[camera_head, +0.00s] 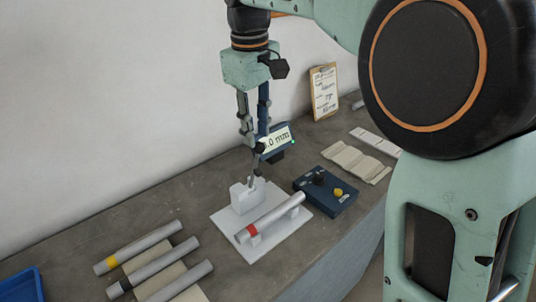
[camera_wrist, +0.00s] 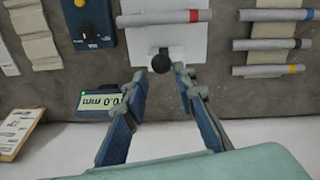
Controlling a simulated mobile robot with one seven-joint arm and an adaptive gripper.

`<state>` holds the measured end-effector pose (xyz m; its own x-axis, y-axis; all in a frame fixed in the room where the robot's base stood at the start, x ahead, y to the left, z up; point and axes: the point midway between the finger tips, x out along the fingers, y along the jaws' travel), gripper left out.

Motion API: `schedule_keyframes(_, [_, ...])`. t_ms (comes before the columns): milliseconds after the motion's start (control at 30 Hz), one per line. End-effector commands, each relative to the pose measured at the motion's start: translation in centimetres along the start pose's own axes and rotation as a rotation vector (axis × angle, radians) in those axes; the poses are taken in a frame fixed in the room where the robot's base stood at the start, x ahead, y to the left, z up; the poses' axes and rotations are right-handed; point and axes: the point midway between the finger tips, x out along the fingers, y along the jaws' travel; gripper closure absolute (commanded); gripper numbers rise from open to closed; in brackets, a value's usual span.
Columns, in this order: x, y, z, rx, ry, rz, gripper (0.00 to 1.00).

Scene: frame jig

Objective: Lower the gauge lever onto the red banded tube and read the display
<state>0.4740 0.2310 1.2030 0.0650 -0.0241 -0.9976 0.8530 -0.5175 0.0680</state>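The red banded tube (camera_head: 274,217) lies on supports on a white plate (camera_head: 230,236); it also shows in the wrist view (camera_wrist: 165,18). Behind it stands a white block (camera_head: 247,196). The lever's black ball knob (camera_wrist: 161,62) sits between my gripper's (camera_wrist: 161,70) two fingertips, with gaps visible on both sides. Most of the lever is hidden. In the head view my gripper (camera_head: 252,145) points down above the block and partly covers the display (camera_head: 277,142). In the wrist view the display (camera_wrist: 101,101) appears upside down and reads 0.0 mm, with a green light.
Tubes with yellow (camera_head: 137,248), black (camera_head: 152,267) and blue bands (camera_wrist: 270,70) lie on a rack at the left. A blue control box (camera_head: 325,191) stands right of the plate. A clipboard (camera_head: 324,92) leans on the wall. A blue tray (camera_head: 22,286) is at lower left.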

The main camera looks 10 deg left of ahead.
Motion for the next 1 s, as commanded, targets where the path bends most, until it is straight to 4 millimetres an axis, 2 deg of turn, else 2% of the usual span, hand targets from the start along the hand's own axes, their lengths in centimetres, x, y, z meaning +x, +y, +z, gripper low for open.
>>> schedule_keyframes(133, [0.6,-0.5,0.1,-0.007,-0.017,-0.020,0.75])
schedule_keyframes(233, [1.8,-0.5,0.2,-0.008,-0.019,-0.021,0.75])
schedule_keyframes(500, [7.2,-0.6,0.3,-0.008,-0.020,-0.021,0.75])
schedule_keyframes(700, [10.4,-0.7,0.3,-0.008,-0.018,-0.019,0.75])
schedule_keyframes(833, [11.6,-0.7,0.3,-0.008,-0.016,-0.018,0.75])
schedule_keyframes(1000, [12.1,-0.7,0.3,-0.007,-0.016,-0.018,0.75])
